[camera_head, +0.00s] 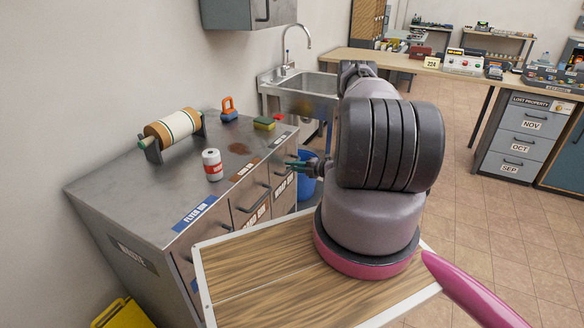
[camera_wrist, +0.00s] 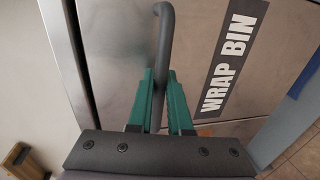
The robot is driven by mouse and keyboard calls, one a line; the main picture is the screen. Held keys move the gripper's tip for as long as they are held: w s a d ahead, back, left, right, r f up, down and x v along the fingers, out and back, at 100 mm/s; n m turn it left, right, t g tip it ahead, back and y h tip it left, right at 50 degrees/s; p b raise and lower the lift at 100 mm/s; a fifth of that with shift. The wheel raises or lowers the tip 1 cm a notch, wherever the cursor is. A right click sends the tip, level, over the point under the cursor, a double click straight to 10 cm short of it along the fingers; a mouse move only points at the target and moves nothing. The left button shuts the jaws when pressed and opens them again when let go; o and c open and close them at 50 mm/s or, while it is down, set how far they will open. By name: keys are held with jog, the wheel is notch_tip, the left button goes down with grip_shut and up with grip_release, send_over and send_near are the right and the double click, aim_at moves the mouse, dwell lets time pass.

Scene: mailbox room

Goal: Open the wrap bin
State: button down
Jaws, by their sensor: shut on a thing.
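The wrap bin (camera_wrist: 274,45) is a grey metal front with a large "WRAP BIN" label (camera_wrist: 228,62) in the wrist view. Its dark grey bar handle (camera_wrist: 164,22) runs down between the green fingers of my gripper (camera_wrist: 161,75). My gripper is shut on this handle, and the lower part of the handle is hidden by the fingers. In the head view, my gripper (camera_head: 298,165) is at the far right end of the bin cabinet's front. The wrap bin there (camera_head: 284,186) is partly seen and looks flush with the cabinet.
The metal cabinet top (camera_head: 120,187) holds a wrap roll (camera_head: 172,128), a red-and-white can (camera_head: 212,165), an orange item (camera_head: 228,108) and a sponge (camera_head: 264,124). A blue bucket (camera_head: 306,188) stands beyond the cabinet by the sink (camera_head: 305,88). Tiled floor is free at the right.

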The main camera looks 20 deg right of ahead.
dwell(0.3)
jog(key=f+v, duration=0.3)
jog(key=v, duration=1.3)
jog(key=s+f+v, duration=0.1)
jog(key=f+v, duration=0.3)
jog(key=v, duration=1.3)
jog(key=shift+d, duration=0.4)
jog(key=shift+s, duration=0.15)
jog(key=c, duration=0.9)
grip_release()
jog(key=shift+o, duration=0.2)
jog(key=v, duration=1)
jog(key=shift+s+d, duration=0.25)
jog(key=shift+s, duration=0.05)
